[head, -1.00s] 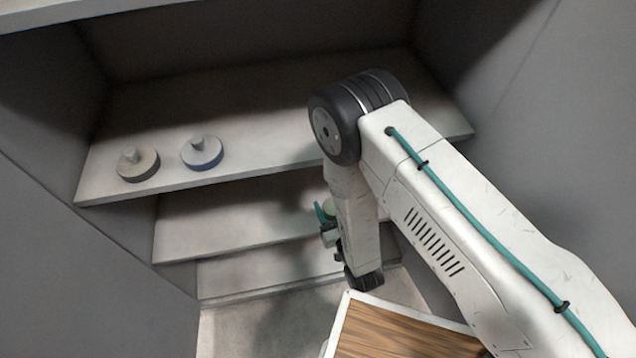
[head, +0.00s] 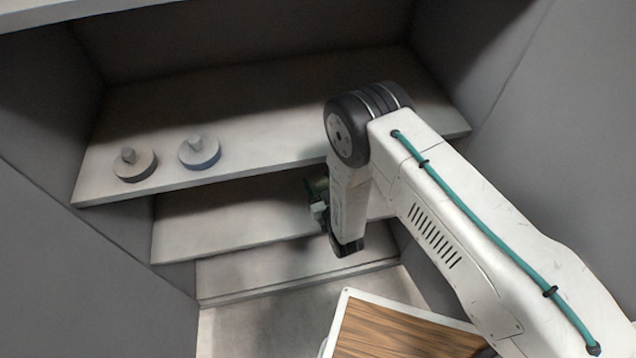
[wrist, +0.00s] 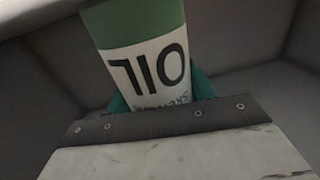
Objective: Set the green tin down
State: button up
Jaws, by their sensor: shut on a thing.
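The green tin (wrist: 140,22) fills the upper middle of the wrist view. It has a white label with the word OIL, which reads upside down there. My gripper (wrist: 160,92) is shut on the tin, with a teal finger on each side of it. In the head view my gripper (head: 317,207) is in front of the middle shelf, left of my forearm. Only a small dark green part of the tin (head: 316,186) shows there, in shadow. I cannot tell whether the tin touches the shelf.
Stepped grey shelves stand in a recess: a top shelf (head: 260,105), a middle shelf (head: 225,215) and a lower shelf (head: 250,270). Two round knobbed discs, one brownish (head: 134,165) and one bluish (head: 199,152), sit on the top shelf's left. A wooden-topped board (head: 385,335) is at bottom.

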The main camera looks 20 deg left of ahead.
jog(key=shift+f, duration=0.3)
jog(key=shift+d+f, duration=0.1)
jog(key=shift+f, duration=0.1)
jog(key=o, duration=1.2)
jog(key=shift+s+f, duration=0.1)
jog(key=shift+r, duration=0.45)
jog(key=v, duration=1.1)
jog(key=shift+s+d+r, duration=0.2)
jog(key=shift+s+d, duration=0.05)
jog(key=shift+d, duration=0.05)
